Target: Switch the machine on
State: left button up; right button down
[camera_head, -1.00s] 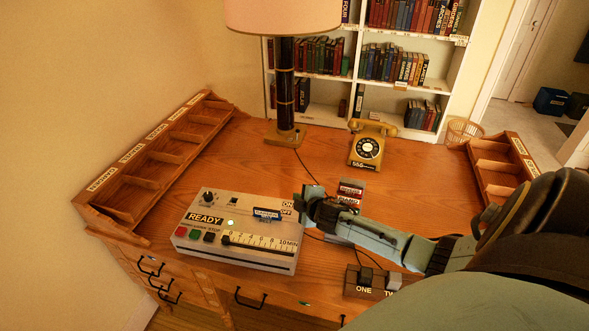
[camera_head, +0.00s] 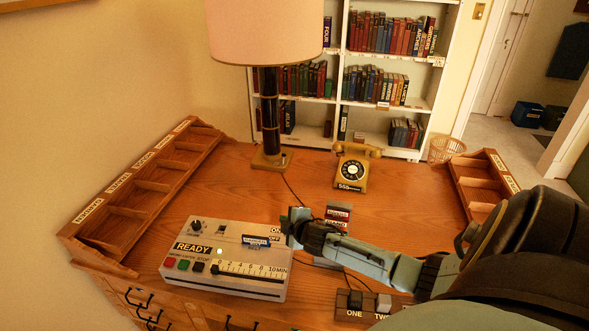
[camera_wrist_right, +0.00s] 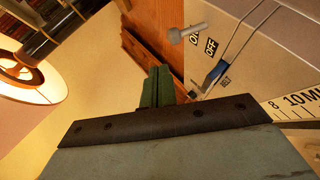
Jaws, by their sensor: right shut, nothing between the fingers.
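The machine (camera_head: 232,284) is a pale grey box at the desk's front left, with a READY label, a small pale lamp, buttons and a minute scale. Its ON and OFF labels are at the back right of its top. My right gripper (camera_head: 291,222) is shut and empty at that corner, partly covering the labels. In the right wrist view, a grey lever (camera_wrist_right: 187,33) stands beside the ON label. The shut fingers (camera_wrist_right: 158,75) are left of the lever, with a visible gap. A blue tab (camera_wrist_right: 214,75) is near OFF. My left gripper is not in view.
A lamp (camera_head: 268,120) and a yellow telephone (camera_head: 352,170) stand at the back. Wooden racks (camera_head: 150,190) line the desk's left side. A block with two switches (camera_head: 363,304) is at the front right.

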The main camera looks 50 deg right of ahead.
jog(key=s+a+r+p, duration=0.1)
jog(key=s+r+p, duration=0.2)
jog(key=s+r, duration=0.4)
notch_tip(320, 180, up, 3)
jog(key=shift+s+a+r+p, duration=0.15)
jog(key=shift+a+p, duration=0.1)
jog(key=shift+p, duration=0.15)
dwell(0.3)
